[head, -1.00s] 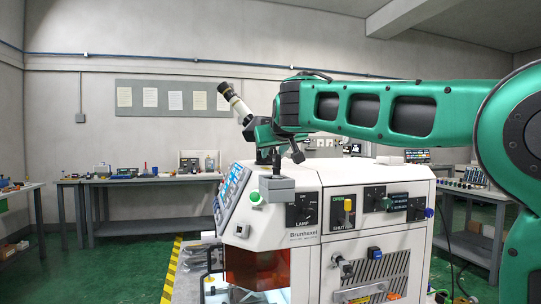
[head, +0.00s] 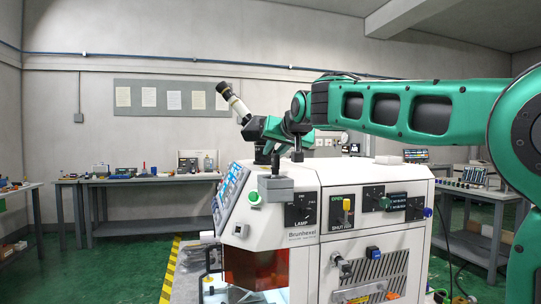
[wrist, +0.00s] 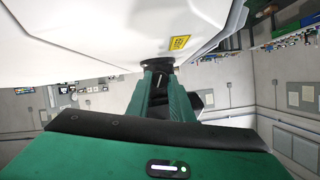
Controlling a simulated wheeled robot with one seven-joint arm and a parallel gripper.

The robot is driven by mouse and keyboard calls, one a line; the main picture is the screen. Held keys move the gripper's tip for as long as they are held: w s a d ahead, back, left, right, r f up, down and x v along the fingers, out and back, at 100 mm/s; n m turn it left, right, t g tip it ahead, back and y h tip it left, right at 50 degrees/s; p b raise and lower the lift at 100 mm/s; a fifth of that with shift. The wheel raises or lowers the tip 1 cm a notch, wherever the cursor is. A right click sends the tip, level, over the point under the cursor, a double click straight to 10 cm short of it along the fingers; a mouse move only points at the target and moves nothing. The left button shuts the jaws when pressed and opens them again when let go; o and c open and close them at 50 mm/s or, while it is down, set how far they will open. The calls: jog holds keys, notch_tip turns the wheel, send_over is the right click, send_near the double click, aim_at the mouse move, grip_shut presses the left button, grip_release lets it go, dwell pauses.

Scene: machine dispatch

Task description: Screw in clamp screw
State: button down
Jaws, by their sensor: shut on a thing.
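The white machine (head: 375,235) stands in front of me. A grey block (head: 275,188) sits at its upper front edge, with a thin dark post (head: 276,161) rising from it. My green gripper (head: 263,132) is above the machine's top at the front left, partly in line with the microscope eyepiece tube. In the wrist view its two fingers (wrist: 159,72) come together on a small black round part (wrist: 158,66), which I take for the clamp screw. It lies close beside the white casing (wrist: 90,35). The screw's thread and hole are hidden.
The eyepiece tube (head: 234,103) stands just left of my gripper. A lamp switch (head: 301,209), a shutter lever (head: 347,205) and knobs cover the machine's front. A workbench (head: 150,179) stands behind at the left, with green floor between.

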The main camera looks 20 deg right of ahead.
jog(key=m+y, duration=0.1)
jog(key=m, duration=0.1)
jog(key=m+y, duration=0.1)
jog(key=shift+d+f+m+y, duration=0.15)
jog(key=shift+d+m+y, duration=0.15)
jog(key=shift+d+m, duration=0.1)
jog(key=m+y, duration=0.1)
jog(key=m+t+y, duration=0.1)
jog(key=m, duration=0.1)
jog(key=shift+d+f+m, duration=0.1)
jog(key=shift+f+m, duration=0.1)
jog(key=shift+m, duration=0.1)
dwell(0.4)
jog(key=c, duration=1.6)
grip_release()
jog(key=shift+o, duration=0.2)
jog(key=shift+s+d+r, duration=0.1)
jog(key=shift+s, duration=0.1)
jog(key=v, duration=1)
jog(key=shift+s+d+f, duration=0.1)
jog(key=shift+s+f, duration=0.05)
jog(key=shift+f, duration=0.1)
